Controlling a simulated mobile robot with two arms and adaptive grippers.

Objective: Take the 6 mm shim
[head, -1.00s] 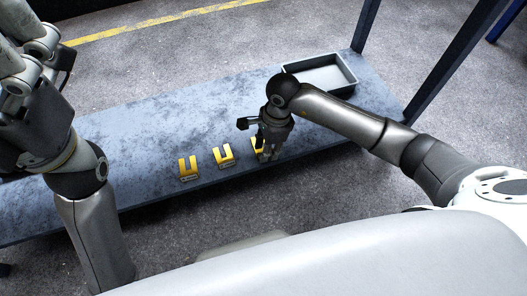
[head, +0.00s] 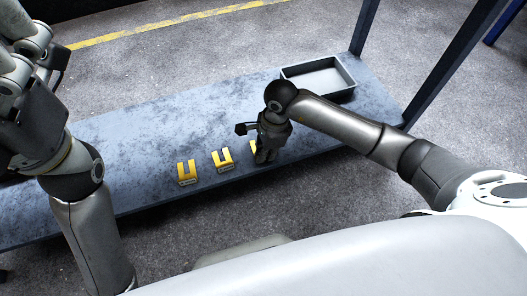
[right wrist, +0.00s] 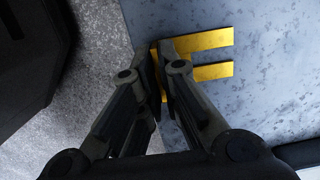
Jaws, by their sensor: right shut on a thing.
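Three yellow U-shaped shims lie in a row along the near edge of a blue-grey shelf: a left shim (head: 187,168), a middle shim (head: 222,157) and a right shim (head: 254,146). Each of the left two has a small pale label, too small to read, so I cannot tell which is 6 mm. My right gripper (head: 263,158) is at the right shim and mostly hides it. In the right wrist view, its fingers (right wrist: 163,72) are shut on the base of this shim (right wrist: 208,41), whose two prongs point right.
An empty grey tray (head: 288,75) stands at the shelf's far right. The shelf (head: 150,130) is bare behind the shims. Dark blue posts (head: 450,65) rise at the right. My left arm covers the shelf's left part.

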